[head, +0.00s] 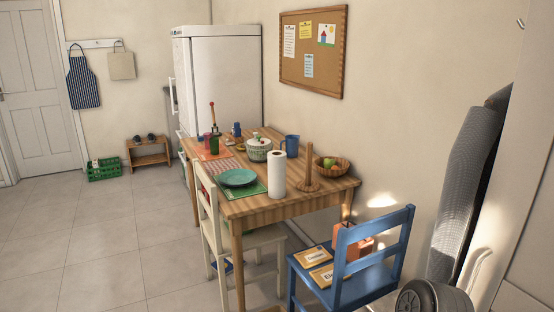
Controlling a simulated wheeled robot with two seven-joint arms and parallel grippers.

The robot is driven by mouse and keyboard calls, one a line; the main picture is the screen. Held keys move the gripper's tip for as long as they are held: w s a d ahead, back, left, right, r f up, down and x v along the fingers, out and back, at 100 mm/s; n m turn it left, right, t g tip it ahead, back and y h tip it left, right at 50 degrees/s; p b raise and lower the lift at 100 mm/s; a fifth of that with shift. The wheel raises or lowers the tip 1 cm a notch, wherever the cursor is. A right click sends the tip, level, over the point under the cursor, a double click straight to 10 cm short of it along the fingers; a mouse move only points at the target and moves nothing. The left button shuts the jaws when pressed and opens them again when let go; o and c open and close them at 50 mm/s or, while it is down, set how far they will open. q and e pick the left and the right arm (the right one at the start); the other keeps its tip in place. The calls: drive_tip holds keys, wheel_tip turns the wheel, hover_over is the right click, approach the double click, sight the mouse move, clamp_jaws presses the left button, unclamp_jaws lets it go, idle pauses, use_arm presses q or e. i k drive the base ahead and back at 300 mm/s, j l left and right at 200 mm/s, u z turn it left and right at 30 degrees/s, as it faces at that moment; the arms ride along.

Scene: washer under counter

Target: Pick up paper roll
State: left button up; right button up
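A white paper roll (277,174) stands upright on the wooden table (262,211), near its front edge. A wooden holder with an upright peg (308,170) stands just right of it, apart from the roll. Neither of my grippers is in the head view.
A teal plate (238,178) on a green mat is left of the roll. A fruit bowl (332,173), lidded pot (259,149) and blue mug (291,146) stand near it. A white chair (210,220) and blue chair (368,262) flank the table. The left floor (100,240) is clear.

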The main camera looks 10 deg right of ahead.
sight(276, 160)
drive_tip(key=i+j+z, duration=0.4)
drive_tip(key=i+j, duration=0.5)
drive_tip(key=i, duration=0.35)
drive_tip(key=i+j+z, duration=0.4)
drive_tip(key=i+j, duration=0.7)
drive_tip(key=j, duration=0.2)
